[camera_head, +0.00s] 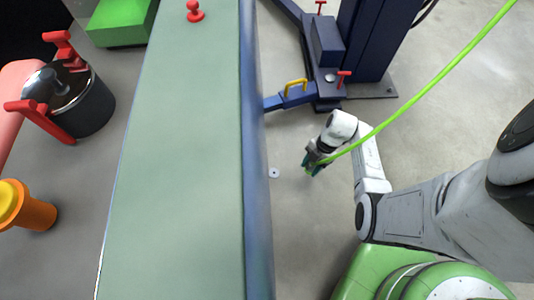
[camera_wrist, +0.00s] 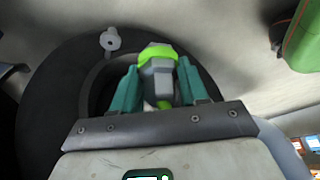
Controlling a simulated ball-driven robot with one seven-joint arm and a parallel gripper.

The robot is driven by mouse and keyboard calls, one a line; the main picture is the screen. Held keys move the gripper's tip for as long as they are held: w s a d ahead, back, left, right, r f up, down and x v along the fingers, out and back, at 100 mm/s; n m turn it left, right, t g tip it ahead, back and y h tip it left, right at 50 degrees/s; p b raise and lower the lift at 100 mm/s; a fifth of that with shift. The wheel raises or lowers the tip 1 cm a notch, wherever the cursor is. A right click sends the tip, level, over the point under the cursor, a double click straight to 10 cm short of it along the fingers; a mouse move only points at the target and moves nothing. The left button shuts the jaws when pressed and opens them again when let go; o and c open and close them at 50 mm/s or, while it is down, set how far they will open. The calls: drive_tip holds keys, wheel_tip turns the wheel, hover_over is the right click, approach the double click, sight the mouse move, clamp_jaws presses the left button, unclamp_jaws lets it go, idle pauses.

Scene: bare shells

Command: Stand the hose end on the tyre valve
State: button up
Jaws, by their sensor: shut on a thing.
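My gripper (camera_head: 316,160) is beside the long bench, to the right of its blue edge. In the wrist view its teal fingers (camera_wrist: 157,88) are shut on the grey hose end (camera_wrist: 158,68), which has a bright green band. The green hose (camera_head: 430,83) runs from the gripper to the upper right in the head view. A dark round tyre (camera_wrist: 48,105) lies beyond the fingers in the wrist view. A pale tyre valve (camera_wrist: 110,40) shows on it, up and left of the hose end and apart from it. I cannot make out the tyre in the head view.
The grey-green bench (camera_head: 180,170) fills the left middle, with a small red knob (camera_head: 194,11) on it. A blue post (camera_head: 375,40) with low arms stands behind my gripper. A black pot-like thing (camera_head: 85,105) with red handles is far left. A small pale disc (camera_head: 274,172) shows beside the bench.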

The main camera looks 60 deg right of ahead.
drive_tip(key=w+a+f+b, duration=0.1)
drive_tip(key=w+f+b, duration=0.2)
drive_tip(key=w+b, duration=0.1)
drive_tip(key=w+a+f+b, duration=0.1)
drive_tip(key=w+f+b, duration=0.2)
drive_tip(key=b, duration=0.3)
drive_tip(key=w+a+f+b, duration=0.1)
drive_tip(key=w+f+b, duration=0.2)
drive_tip(key=w+b, duration=0.2)
drive_tip(key=shift+w+a+f+b, duration=0.15)
drive_tip(key=shift+a+b, duration=0.15)
drive_tip(key=shift+b, duration=0.25)
drive_tip(key=shift+w+f+b, duration=0.2)
drive_tip(key=shift+f+b, duration=0.05)
drive_tip(key=shift+b, duration=0.05)
wheel_tip(320, 180, down, 3)
drive_tip(key=shift+w+a+f+b, duration=0.1)
drive_tip(key=shift+w+b, duration=0.05)
drive_tip(key=shift+b, duration=0.85)
drive_tip(key=o, duration=1.1)
drive_tip(key=shift+o, duration=0.2)
